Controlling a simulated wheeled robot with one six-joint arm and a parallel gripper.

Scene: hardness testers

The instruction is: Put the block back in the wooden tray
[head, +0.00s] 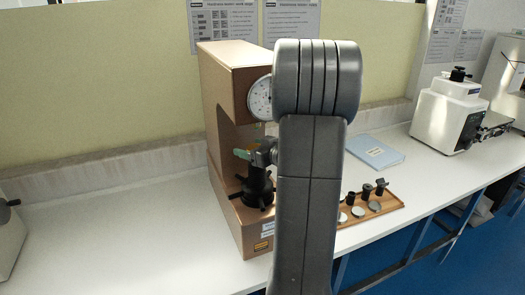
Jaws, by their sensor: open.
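The wooden tray (393,204) lies on the white bench right of the tan hardness tester (228,150). Several round metal discs and dark fittings are in it, and my arm hides its left end. My gripper (250,154) is mostly hidden behind my arm, in the tester's opening just above the black anvil stand (258,187). A small greenish piece shows at its left end; I cannot tell whether it is a fingertip. I cannot make out the block at the anvil; the gripper and arm cover part of that area.
A dial gauge (260,98) sits on the tester close to my arm. A pale blue booklet (375,151) lies behind the tray. A white machine (447,115) stands at the back right. The bench left of the tester is clear. The bench's front edge runs just before the tray.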

